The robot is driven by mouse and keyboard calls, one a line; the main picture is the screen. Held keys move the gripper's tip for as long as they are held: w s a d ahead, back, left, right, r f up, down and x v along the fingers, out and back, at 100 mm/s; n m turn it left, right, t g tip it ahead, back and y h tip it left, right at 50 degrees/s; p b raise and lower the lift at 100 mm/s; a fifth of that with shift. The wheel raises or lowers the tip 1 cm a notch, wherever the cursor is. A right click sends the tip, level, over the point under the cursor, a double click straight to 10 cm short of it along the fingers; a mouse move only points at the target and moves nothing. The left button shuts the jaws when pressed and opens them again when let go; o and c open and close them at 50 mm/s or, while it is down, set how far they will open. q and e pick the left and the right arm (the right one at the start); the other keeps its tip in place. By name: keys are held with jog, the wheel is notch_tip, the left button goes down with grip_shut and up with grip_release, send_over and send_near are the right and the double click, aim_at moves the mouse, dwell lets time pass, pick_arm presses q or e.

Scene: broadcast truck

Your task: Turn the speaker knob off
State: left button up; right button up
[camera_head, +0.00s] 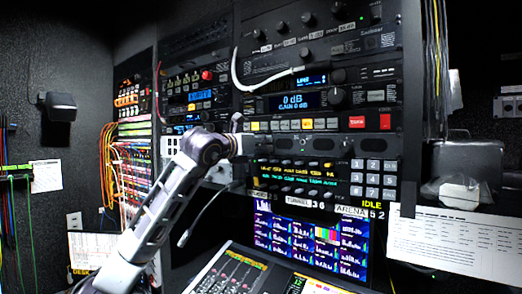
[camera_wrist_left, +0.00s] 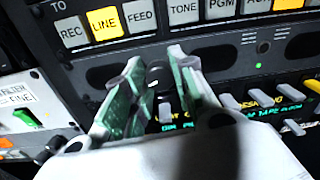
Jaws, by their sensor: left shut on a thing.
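My left arm reaches up from the bottom of the head view to the rack. Its gripper (camera_head: 240,147) is against a dark panel strip below the row of lit buttons. In the left wrist view the two green-padded fingers (camera_wrist_left: 155,75) are on either side of a small dark knob (camera_wrist_left: 159,77) and shut on it. The knob sits on the panel strip with dark grilles, which looks like the speaker panel (camera_wrist_left: 210,60). The knob is mostly covered by the fingers, and its pointer cannot be read. In the head view the gripper hides it. My right gripper is not in view.
Above the strip are lit buttons, including a yellow LINE button (camera_wrist_left: 104,23). Below it is a row of grey keys (camera_wrist_left: 262,97) with lit labels. A green switch (camera_wrist_left: 26,118) is at the left. A thin gooseneck microphone (camera_head: 184,237) stands near my arm.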

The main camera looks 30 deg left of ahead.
pick_arm(q)
jog(key=n+b, duration=0.2)
jog(key=shift+f+n, duration=0.1)
jog(key=shift+n, duration=0.2)
jog(key=shift+n+b, duration=0.75)
jog(key=shift+n, duration=0.65)
jog(key=o, duration=1)
jog(key=shift+s, duration=0.1)
jog(key=shift+s+a, duration=0.3)
jog(key=shift+s, duration=1.65)
jog(key=shift+s+a, duration=0.35)
jog(key=shift+s, duration=1.6)
jog(key=shift+s+a, duration=0.3)
jog(key=shift+s, duration=1.65)
